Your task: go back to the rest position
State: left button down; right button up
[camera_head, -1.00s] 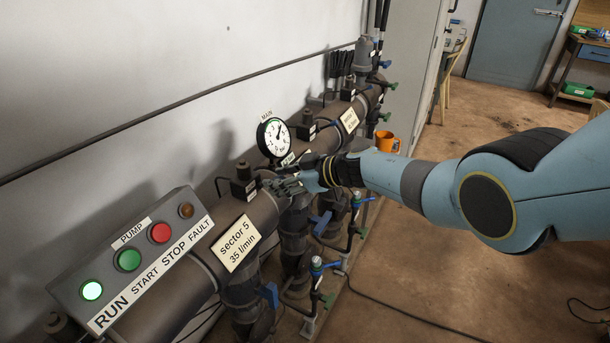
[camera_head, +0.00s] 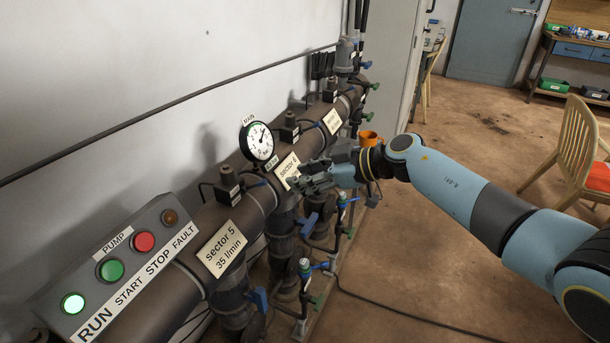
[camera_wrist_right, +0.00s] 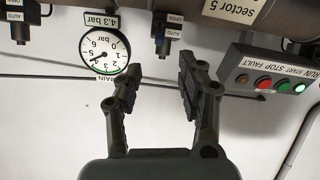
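My right arm comes in from the right in the head view. Its gripper (camera_head: 302,178) hangs in front of the manifold pipe (camera_head: 262,200), near the second sector label and to the right of the "sector 5" label. In the right wrist view its two fingers (camera_wrist_right: 158,88) stand apart with nothing between them, so it is open and empty. The round main gauge (camera_head: 259,141) is left of the gripper in the head view; it also shows upside down in the wrist view (camera_wrist_right: 104,50). My left gripper is not in view.
The pump box (camera_head: 120,260) with a lit green lamp is at lower left. Blue-handled valves (camera_head: 304,268) stand below the pipe. An orange mug (camera_head: 368,138) is behind my gripper. A chair (camera_head: 575,145) stands at right; the floor between is mostly clear.

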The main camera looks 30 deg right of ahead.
dwell(0.3)
jog(key=s+f+m+h+b, duration=0.1)
jog(key=s+f+m+b, duration=0.35)
jog(key=f, duration=0.85)
jog(key=s+f+m+h+b, duration=0.1)
jog(key=s+f+b, duration=0.4)
jog(key=s+f, duration=0.6)
jog(key=s+f+m+h+b, duration=0.1)
jog(key=s+f+m+b, duration=0.35)
jog(key=f, duration=0.95)
jog(key=s+d+f+g+h+b, duration=0.1)
jog(key=s+f+g+h, duration=0.1)
jog(key=s+f, duration=0.4)
jog(key=s+d+f+g+h+b, duration=0.2)
jog(key=s+f+g, duration=0.2)
jog(key=s, duration=1.3)
jog(key=s+d+f+g+h+b, duration=0.1)
jog(key=s+d+f+g, duration=0.1)
jog(key=s+f, duration=0.6)
jog(key=s, duration=0.4)
jog(key=shift+f+g+h, duration=0.3)
jog(key=shift+g+h, duration=0.1)
jog(key=shift+w, duration=0.1)
